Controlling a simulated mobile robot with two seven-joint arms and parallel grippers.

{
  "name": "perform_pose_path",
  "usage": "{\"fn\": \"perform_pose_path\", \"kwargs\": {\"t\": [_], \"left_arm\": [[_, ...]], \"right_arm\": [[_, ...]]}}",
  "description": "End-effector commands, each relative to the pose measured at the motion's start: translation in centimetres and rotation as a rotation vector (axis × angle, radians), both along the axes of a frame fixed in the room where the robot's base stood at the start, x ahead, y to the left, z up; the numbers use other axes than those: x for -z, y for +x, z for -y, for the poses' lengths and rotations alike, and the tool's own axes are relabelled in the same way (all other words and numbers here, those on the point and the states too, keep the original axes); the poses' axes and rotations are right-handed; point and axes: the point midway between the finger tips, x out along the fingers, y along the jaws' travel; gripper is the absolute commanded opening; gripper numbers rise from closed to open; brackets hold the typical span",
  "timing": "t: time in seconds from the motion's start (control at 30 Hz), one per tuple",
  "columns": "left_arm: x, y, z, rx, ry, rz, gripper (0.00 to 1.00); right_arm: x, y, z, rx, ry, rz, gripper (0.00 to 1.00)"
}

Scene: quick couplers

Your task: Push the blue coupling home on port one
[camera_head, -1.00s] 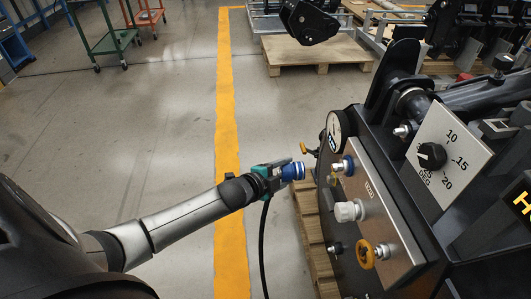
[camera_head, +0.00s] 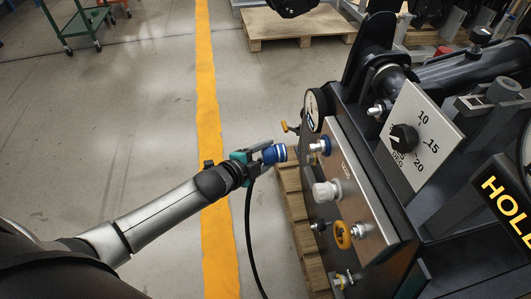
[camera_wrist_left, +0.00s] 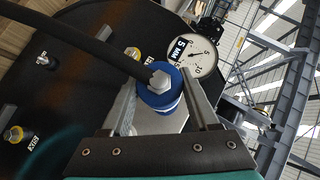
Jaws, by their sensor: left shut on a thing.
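My left gripper (camera_head: 266,155) is shut on the blue coupling (camera_head: 276,153), a blue cylinder with a pale band. In the left wrist view the blue coupling (camera_wrist_left: 160,95) sits between the two fingers, with a black hose crossing above it. The coupling points right toward the blue-ringed port (camera_head: 320,146) at the top of the brown panel (camera_head: 347,178). A visible gap separates coupling and port in the head view. No port number is readable, so I cannot tell which is port one. My right gripper is not in view.
A white-grey fitting (camera_head: 327,192) and a yellow-ringed fitting (camera_head: 342,234) sit lower on the panel. A gauge (camera_head: 315,108) is above; it also shows in the left wrist view (camera_wrist_left: 192,60). The hose (camera_head: 250,240) hangs below the gripper. Open floor lies left.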

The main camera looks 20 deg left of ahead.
Motion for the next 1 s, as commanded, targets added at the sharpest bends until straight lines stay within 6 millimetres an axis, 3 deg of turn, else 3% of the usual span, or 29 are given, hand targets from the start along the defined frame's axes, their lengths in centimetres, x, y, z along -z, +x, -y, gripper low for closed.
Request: {"fn": "perform_pose_path", "kwargs": {"t": [0.53,1.0], "left_arm": [[-0.2,3.3,4.9,0.002,-0.005,0.007,0.21],[-0.1,3.1,4.6,0.001,-0.003,0.005,0.21]], "right_arm": [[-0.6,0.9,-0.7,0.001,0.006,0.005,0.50],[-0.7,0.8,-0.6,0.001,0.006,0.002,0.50]]}}
